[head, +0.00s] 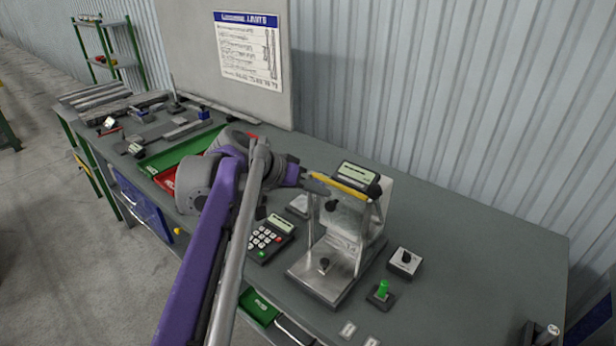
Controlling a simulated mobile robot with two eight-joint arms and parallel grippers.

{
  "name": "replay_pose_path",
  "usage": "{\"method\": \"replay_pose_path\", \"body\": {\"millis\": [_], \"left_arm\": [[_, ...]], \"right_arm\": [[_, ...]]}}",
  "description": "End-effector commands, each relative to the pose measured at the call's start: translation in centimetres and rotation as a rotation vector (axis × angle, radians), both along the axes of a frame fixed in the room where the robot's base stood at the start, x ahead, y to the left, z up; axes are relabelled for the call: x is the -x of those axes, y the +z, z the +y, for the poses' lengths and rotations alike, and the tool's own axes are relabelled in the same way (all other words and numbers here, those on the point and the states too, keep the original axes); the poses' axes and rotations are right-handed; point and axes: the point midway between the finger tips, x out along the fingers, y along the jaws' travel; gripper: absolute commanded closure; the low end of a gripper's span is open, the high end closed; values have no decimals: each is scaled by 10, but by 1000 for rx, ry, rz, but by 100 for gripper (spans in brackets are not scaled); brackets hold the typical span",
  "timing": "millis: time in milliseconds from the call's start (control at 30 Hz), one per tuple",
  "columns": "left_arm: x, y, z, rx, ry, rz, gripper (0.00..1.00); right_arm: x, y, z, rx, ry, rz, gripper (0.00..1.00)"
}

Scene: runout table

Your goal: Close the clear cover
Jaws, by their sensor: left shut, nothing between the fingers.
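The clear cover (345,216) is a see-through panel on the metal test fixture (318,272) at the middle right. A yellow strip (338,186) runs along its top edge. The cover looks raised and tilted, but its exact angle is hard to tell. My left gripper (322,187) is shut and empty at the left end of the yellow strip. It is close to the strip; I cannot tell whether it touches. My left arm hides part of the table to the left. My right gripper is not in view.
A keypad (270,238) lies left of the fixture. A green button (382,289) and a knob box (405,262) stand at its right. A display (358,175) sits behind the yellow strip. Green (178,150) and red trays lie farther left. The table's right side is mostly clear.

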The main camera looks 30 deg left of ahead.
Motion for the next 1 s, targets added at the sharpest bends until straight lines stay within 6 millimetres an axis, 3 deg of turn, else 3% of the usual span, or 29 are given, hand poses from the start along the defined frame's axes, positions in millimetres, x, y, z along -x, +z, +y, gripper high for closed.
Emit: {"method": "replay_pose_path", "body": {"millis": [567,900,1000], "left_arm": [[1,-16,-4,-1,0,1,100],[2,-110,-4,0,-1,5,100],[1,-130,-4,0,0,3,100]], "right_arm": [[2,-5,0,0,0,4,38],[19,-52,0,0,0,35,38],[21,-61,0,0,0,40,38]]}}
